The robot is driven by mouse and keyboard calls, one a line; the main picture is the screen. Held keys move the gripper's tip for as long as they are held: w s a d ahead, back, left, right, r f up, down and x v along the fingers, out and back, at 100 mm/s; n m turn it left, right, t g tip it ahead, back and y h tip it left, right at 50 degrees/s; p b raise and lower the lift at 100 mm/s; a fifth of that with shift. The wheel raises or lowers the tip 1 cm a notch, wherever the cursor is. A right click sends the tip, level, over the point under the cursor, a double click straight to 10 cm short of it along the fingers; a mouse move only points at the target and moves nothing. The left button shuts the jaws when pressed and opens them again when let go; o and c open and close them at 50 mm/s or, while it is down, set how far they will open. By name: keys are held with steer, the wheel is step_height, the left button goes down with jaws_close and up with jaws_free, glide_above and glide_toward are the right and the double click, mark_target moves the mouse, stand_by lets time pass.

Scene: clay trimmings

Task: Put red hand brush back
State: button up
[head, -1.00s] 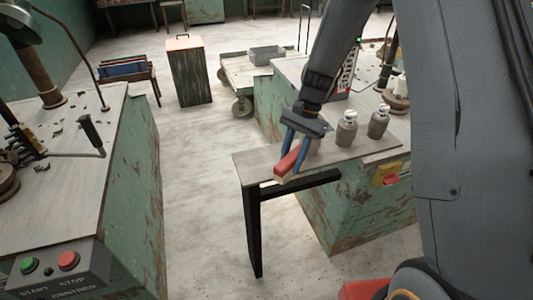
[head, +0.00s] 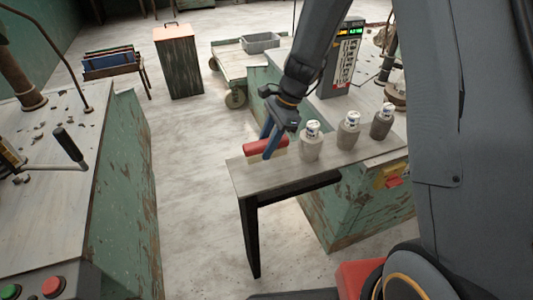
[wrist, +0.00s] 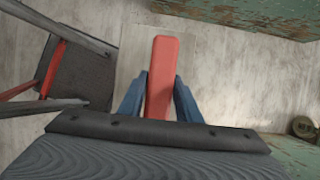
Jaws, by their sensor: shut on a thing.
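The red hand brush (head: 266,146) has a red back and handle, with a pale strip beneath it. My gripper (head: 271,141) is shut on it at the far left corner of the grey side board (head: 262,178). I cannot tell whether the brush touches the board or hangs just above it. In the wrist view, the red brush (wrist: 160,72) lies lengthwise between the two blue fingers of my gripper (wrist: 160,95). Its underside is hidden there.
Three grey bottles with white caps stand on the board, the nearest (head: 311,146) just right of the brush. A control box (head: 343,62) stands behind. A green-sided bench (head: 120,165) is at left. Bare floor (head: 195,190) lies between.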

steer(key=shift+f+p, duration=0.4)
steer(key=shift+f, duration=1.6)
steer(key=shift+f, duration=0.2)
steer(key=o, duration=0.9)
steer(key=shift+o, duration=0.2)
steer(key=shift+r, duration=0.1)
